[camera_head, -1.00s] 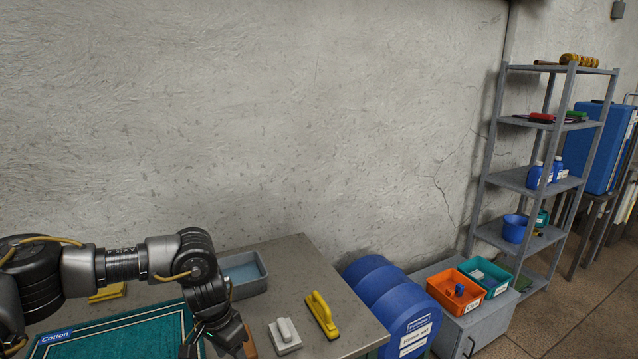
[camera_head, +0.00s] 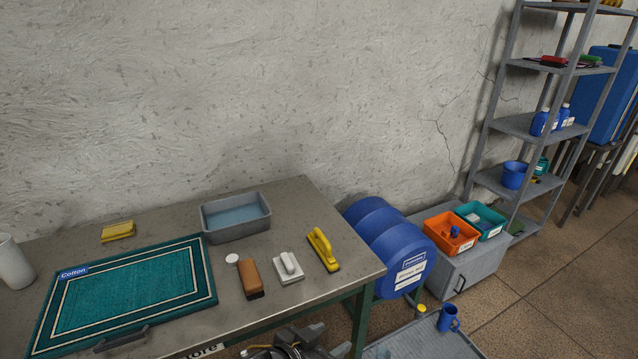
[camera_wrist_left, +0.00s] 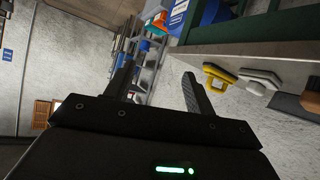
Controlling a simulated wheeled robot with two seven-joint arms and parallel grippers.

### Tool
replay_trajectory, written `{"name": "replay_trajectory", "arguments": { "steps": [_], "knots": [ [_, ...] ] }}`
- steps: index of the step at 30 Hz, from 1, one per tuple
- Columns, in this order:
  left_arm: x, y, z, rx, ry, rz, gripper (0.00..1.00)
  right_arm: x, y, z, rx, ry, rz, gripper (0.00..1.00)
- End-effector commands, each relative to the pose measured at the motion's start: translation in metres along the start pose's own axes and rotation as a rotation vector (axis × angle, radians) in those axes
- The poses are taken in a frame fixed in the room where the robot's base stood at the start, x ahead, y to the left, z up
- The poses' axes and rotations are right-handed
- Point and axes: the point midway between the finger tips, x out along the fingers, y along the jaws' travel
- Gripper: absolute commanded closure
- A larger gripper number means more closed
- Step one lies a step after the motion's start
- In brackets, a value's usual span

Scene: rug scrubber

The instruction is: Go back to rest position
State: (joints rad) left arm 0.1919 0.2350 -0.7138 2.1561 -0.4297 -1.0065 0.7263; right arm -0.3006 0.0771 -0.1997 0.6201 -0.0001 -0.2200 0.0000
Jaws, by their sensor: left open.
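My left gripper (camera_wrist_left: 158,88) is open in the left wrist view, with its two dark fingers apart and nothing between them. In the head view only a dark part of my arm shows at the bottom edge, below the front of the table (camera_head: 312,192); the fingertips are not clear there. A brown brush (camera_head: 250,278), a white-grey scrubber (camera_head: 288,268) and a yellow-handled scrubber (camera_head: 323,250) lie on the table, all apart from the gripper. They also show in the left wrist view at right. My right gripper is not in view.
A teal rug (camera_head: 125,290) lies on the table, with a grey basin of water (camera_head: 236,216) and a yellow sponge (camera_head: 118,231) behind it. Blue barrels (camera_head: 405,262), a cabinet (camera_head: 470,268) with bins and a shelf rack (camera_head: 535,124) stand right.

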Motion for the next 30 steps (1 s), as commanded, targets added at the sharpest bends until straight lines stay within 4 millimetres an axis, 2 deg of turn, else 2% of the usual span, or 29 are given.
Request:
{"name": "replay_trajectory", "arguments": {
  "steps": [3,6,10,12,22,26,30],
  "knots": [
    [-0.038,-0.037,0.053,-0.112,-0.111,-0.173,0.45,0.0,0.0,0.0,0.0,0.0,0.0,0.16],
    [-0.077,-0.062,0.104,-0.183,-0.242,-0.288,0.45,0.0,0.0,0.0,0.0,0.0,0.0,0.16],
    [-0.122,-0.075,0.159,-0.236,-0.398,-0.372,0.45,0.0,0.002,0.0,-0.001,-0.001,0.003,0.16],
    [-0.142,-0.077,0.18,-0.267,-0.463,-0.402,0.45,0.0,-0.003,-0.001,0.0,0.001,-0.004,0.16],
    [-0.228,-0.074,0.251,-0.354,-0.713,-0.474,0.45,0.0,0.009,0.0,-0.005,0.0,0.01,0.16],
    [-0.2,-0.084,0.276,-0.352,-0.723,-0.462,0.45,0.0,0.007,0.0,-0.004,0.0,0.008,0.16],
    [-0.176,-0.093,0.309,-0.353,-0.74,-0.457,0.45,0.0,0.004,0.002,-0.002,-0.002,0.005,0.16]
  ]
}}
